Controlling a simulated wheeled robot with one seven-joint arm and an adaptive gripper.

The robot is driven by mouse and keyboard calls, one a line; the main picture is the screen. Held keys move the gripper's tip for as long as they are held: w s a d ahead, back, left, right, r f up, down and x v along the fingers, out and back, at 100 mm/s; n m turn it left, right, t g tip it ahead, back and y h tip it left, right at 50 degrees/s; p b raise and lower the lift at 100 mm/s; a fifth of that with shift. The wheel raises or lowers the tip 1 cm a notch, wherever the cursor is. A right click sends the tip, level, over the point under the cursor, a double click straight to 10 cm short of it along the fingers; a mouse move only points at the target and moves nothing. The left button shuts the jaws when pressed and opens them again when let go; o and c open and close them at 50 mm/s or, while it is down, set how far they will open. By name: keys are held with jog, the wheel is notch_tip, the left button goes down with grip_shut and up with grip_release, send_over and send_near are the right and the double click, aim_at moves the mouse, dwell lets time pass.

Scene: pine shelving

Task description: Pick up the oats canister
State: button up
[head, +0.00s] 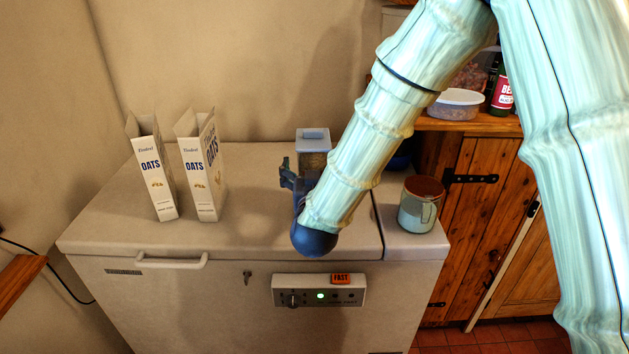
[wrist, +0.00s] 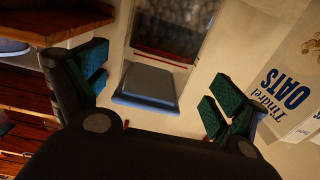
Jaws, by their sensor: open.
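A clear canister with a grey lid and brownish contents (head: 313,152) stands on the white chest freezer, partly hidden behind my gripper and arm. I take it for the oats canister; no label on it is readable. In the wrist view its grey lid (wrist: 148,84) shows between my two fingers, with the clear body beyond. My gripper (head: 297,177) is open and close to the canister; in the wrist view its fingers (wrist: 155,96) stand apart on either side of the lid. I cannot tell whether either finger touches it.
Two opened oats cartons, one left (head: 154,175) and one nearer (head: 203,170), stand on the freezer lid (head: 110,215); the nearer carton also shows in the wrist view (wrist: 290,85). A lidded tub (head: 456,104) and bottle (head: 502,92) sit on a wooden shelf.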

jog(key=shift+w, duration=0.65)
jog(key=shift+w+r+p, duration=0.2)
jog(key=shift+w+p, duration=0.25)
jog(key=shift+w, duration=0.05)
jog(key=shift+w+d+f+p, duration=0.15)
jog(key=shift+w+p, duration=0.65)
jog(key=shift+w, duration=1.35)
jog(key=c, duration=2.1)
